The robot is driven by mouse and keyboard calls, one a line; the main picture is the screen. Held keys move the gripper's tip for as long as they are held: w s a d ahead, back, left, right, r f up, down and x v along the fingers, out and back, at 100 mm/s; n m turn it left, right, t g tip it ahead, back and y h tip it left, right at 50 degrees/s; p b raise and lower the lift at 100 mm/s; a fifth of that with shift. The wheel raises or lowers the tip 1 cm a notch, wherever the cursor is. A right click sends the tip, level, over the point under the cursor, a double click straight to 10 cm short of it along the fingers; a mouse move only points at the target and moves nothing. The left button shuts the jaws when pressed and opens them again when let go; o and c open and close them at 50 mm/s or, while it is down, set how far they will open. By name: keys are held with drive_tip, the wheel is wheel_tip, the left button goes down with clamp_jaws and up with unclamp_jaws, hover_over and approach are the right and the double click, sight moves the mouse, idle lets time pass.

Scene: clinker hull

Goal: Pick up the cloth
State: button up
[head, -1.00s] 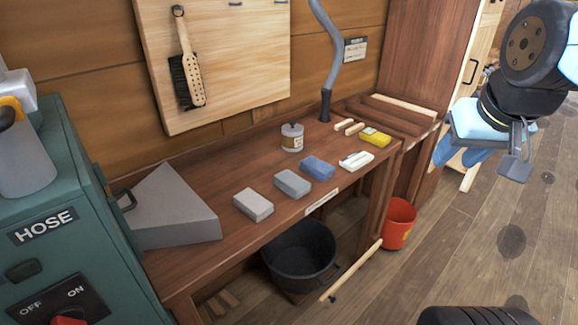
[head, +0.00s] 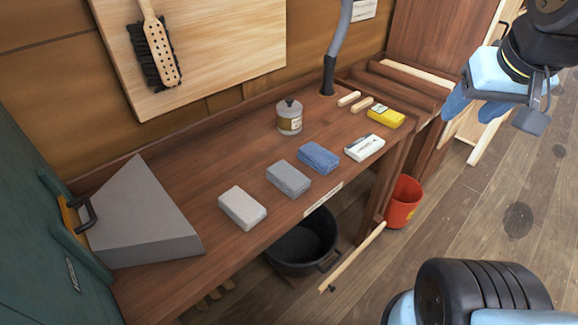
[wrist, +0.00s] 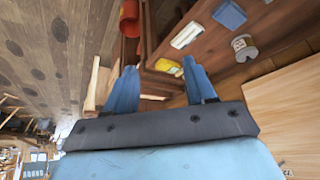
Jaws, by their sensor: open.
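Several small folded or block-like items lie in a row on the brown workbench (head: 190,188). The blue one (head: 318,157) looks most like a folded cloth; it also shows at the top of the wrist view (wrist: 230,14). Beside it lie a grey block (head: 289,178), a pale grey block (head: 242,208) and a white item (head: 364,148) with a mark on top. My gripper (head: 472,110) is open and empty, in the air right of the bench and well apart from the blue item. In the wrist view its two blue fingers (wrist: 160,70) stand apart.
A grey wedge-shaped box (head: 145,220) fills the bench's left end. A lidded jar (head: 289,118) and grey hose (head: 331,60) stand behind the row. A yellow item (head: 386,116) lies at its right. Below are a black tub (head: 300,245) and red bucket (head: 403,202).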

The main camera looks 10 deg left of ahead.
drive_tip(key=o, duration=0.7)
drive_tip(key=w+a+n, duration=0.1)
drive_tip(key=w+a, duration=0.1)
drive_tip(key=w+a+f+n+g, duration=0.1)
drive_tip(key=w+a, duration=0.1)
drive_tip(key=w+a+f+n, duration=0.1)
drive_tip(key=w+a, duration=0.1)
drive_tip(key=a, duration=0.1)
drive_tip(key=shift+w+g, duration=0.2)
drive_tip(key=shift+g, duration=0.2)
drive_tip(key=shift+o, duration=0.5)
drive_tip(key=w+a+f+n+g, duration=0.1)
drive_tip(key=w+a+f+n, duration=0.1)
drive_tip(key=a, duration=0.5)
drive_tip(key=shift+w+f, duration=0.5)
drive_tip(key=shift+w, duration=0.1)
drive_tip(key=n+g, duration=0.3)
drive_tip(key=n, duration=0.2)
hover_over(288, 173)
drive_tip(key=f, duration=1.6)
drive_tip(key=shift+s, duration=0.3)
drive_tip(key=shift+w+f, duration=0.2)
drive_tip(key=shift+f, duration=3.15)
